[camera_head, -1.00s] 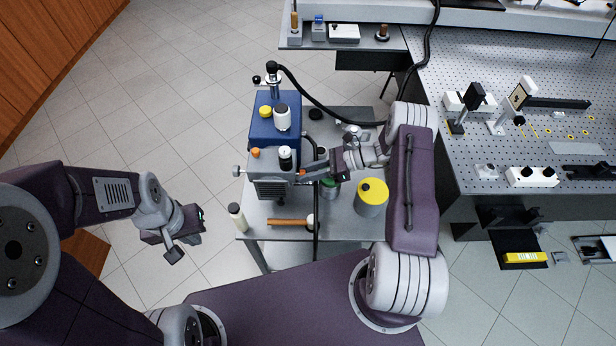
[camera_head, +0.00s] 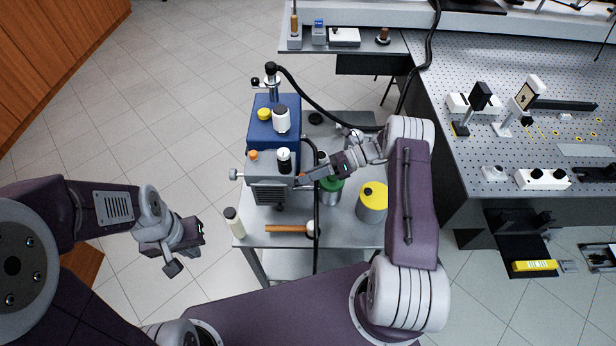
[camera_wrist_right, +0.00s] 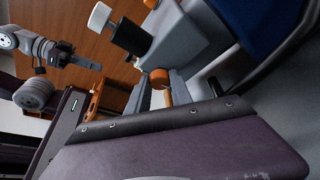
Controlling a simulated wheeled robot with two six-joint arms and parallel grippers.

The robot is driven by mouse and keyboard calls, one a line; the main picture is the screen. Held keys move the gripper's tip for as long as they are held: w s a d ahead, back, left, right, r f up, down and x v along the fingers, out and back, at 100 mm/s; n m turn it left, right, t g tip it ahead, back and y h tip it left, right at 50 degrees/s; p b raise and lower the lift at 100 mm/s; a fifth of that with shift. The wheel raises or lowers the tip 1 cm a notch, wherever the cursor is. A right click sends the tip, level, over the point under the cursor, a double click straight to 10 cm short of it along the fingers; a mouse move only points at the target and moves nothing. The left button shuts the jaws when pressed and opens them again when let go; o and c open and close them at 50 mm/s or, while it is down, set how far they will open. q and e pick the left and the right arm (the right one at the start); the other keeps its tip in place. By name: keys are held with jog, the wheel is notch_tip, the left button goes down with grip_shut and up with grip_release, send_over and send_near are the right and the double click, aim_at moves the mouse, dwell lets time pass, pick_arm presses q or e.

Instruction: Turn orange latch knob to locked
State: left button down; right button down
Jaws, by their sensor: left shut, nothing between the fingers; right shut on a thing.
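The grey pump-like unit (camera_head: 270,167) stands on the cart, with a blue box (camera_head: 270,120) behind it. The orange latch knob (camera_wrist_right: 160,78) is on the unit's right side. In the right wrist view it sits between the grey fingers of my right gripper (camera_wrist_right: 158,92), which is shut on it. In the head view my right gripper (camera_head: 306,179) reaches the unit's right side and mostly hides this knob. A second orange knob (camera_head: 253,155) is on the unit's top left. My left gripper (camera_head: 202,232) is shut and empty, left of the cart. I cannot read a locked mark.
A black-and-white knob (camera_head: 284,160) tops the unit. A black hose (camera_head: 316,215) runs down beside my right gripper. A green-topped can (camera_head: 331,196), a yellow-topped can (camera_head: 372,200), a white bottle (camera_head: 234,222) and a wooden-handled tool (camera_head: 287,228) stand or lie on the cart.

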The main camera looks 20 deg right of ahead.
jog(key=shift+r, duration=0.1)
jog(key=c, duration=1.1)
grip_release()
jog(key=shift+c, duration=0.2)
jog(key=b+v, duration=0.1)
jog(key=v, duration=0.7)
jog(key=shift+w+d+b, duration=0.1)
jog(key=shift+d+b, duration=0.05)
jog(key=shift+b, duration=0.2)
jog(key=shift+d+r, duration=0.2)
jog(key=shift+d, duration=0.2)
